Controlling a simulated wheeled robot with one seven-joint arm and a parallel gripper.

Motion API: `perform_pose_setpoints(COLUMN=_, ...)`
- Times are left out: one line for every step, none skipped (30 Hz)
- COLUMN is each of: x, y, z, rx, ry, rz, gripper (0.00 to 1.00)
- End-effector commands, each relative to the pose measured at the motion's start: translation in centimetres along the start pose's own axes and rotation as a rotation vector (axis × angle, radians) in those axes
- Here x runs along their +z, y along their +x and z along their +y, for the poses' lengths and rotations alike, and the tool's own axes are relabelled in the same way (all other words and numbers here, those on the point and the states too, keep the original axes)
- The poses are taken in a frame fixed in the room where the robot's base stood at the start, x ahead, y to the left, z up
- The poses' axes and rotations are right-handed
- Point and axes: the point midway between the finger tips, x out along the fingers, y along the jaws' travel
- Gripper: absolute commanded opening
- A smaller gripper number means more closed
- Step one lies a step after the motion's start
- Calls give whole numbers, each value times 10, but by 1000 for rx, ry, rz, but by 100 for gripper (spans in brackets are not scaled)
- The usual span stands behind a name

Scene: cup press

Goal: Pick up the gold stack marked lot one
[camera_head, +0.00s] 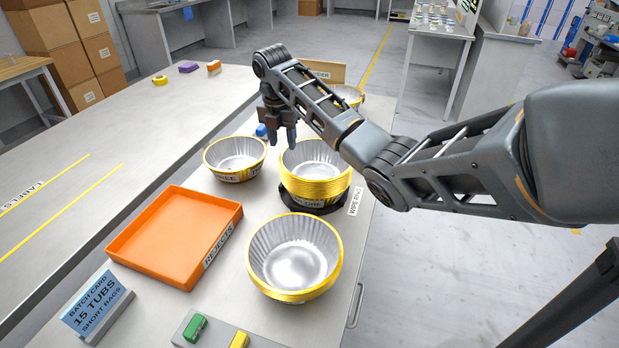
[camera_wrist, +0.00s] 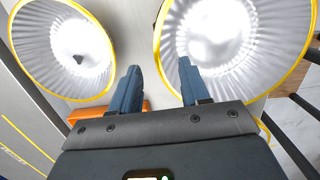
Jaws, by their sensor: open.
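A tall gold-rimmed stack of silver tubs (camera_head: 316,190) stands on a dark round base in the middle of the bench. Its front label is small and only partly legible, so I cannot be sure it reads lot one. My gripper (camera_head: 282,142) is open and empty, pointing down above the stack's far left rim. The right one (camera_wrist: 240,40) is close to the right finger; the left one (camera_wrist: 62,50) is farther off. I cannot tell whether a finger touches a rim.
Another gold stack (camera_head: 294,262) stands in front, a shallower gold tub (camera_head: 235,160) to the left, and another (camera_head: 349,94) behind my arm. An orange rejects tray (camera_head: 150,245) lies at left. A batch card (camera_head: 95,303) and green block (camera_head: 195,328) are near the front.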

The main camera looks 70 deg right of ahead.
Motion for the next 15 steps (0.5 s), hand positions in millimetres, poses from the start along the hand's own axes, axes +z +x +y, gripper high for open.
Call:
perform_pose_setpoints(x=0, y=6, z=0, rx=-2, ry=0, rz=1, gripper=46)
perform_pose_setpoints(x=0, y=8, z=-1, rx=-2, ry=0, rz=1, gripper=46)
perform_pose_setpoints(x=0, y=11, z=-1, rx=-2, ry=0, rz=1, gripper=46)
perform_pose_setpoints(x=0, y=14, z=0, rx=-1, ry=0, rz=1, gripper=46)
perform_pose_setpoints(x=0, y=17, z=-1, rx=-2, ry=0, rz=1, gripper=46)
perform_pose_setpoints(x=-1, y=23, z=-1, rx=-3, ry=0, rz=2, gripper=46)
perform_pose_setpoints(x=-1, y=27, z=-1, rx=-2, ry=0, rz=2, gripper=46)
perform_pose_setpoints(x=-2, y=32, z=-2, rx=-3, ry=0, rz=3, gripper=46)
perform_pose_setpoints(x=-2, y=38, z=-2, rx=-3, ry=0, rz=3, gripper=46)
perform_pose_setpoints(x=-2, y=42, z=-2, rx=-3, ry=0, rz=2, gripper=46)
perform_pose_setpoints(x=-2, y=47, z=-1, rx=-3, ry=0, rz=2, gripper=46)
perform_pose_setpoints(x=-2, y=52, z=-1, rx=-2, ry=0, rz=2, gripper=46)
perform_pose_setpoints(x=-2, y=54, z=-1, rx=-2, ry=0, rz=1, gripper=46)
perform_pose_setpoints(x=-2, y=57, z=-1, rx=-1, ry=0, rz=1, gripper=46)
perform_pose_setpoints(x=-2, y=59, z=-1, rx=-1, ry=0, rz=0, gripper=46)
